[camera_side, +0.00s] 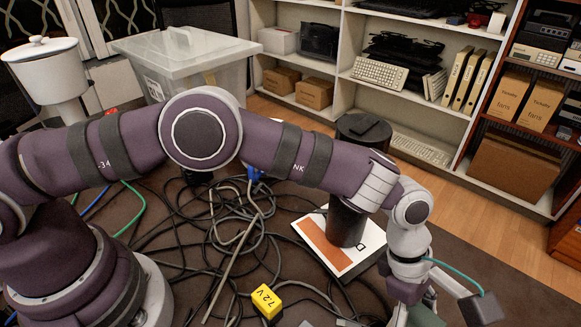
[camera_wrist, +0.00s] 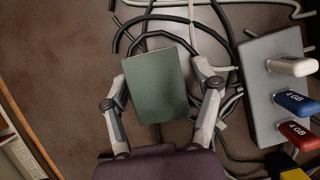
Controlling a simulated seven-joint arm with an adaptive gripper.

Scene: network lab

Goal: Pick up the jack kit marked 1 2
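In the wrist view a plain dark green box (camera_wrist: 155,86) lies between the fingers of my gripper (camera_wrist: 160,78). No 1 2 mark shows on its visible face, so I cannot tell whether it is the jack kit. The fingers are spread on its left and right sides. The left fingertip is very close to the box, and a small gap shows at the right. In the side view my gripper (camera_side: 418,298) is low at the lower right, and its fingertips are not clear there.
A grey block (camera_wrist: 262,85) with white, blue and red USB sticks stands right of the box. Black cables lie around it. A yellow block marked 7.2V (camera_side: 267,301), a black cylinder (camera_side: 346,222) and a white-and-orange card (camera_side: 318,238) are on the table, left of my gripper.

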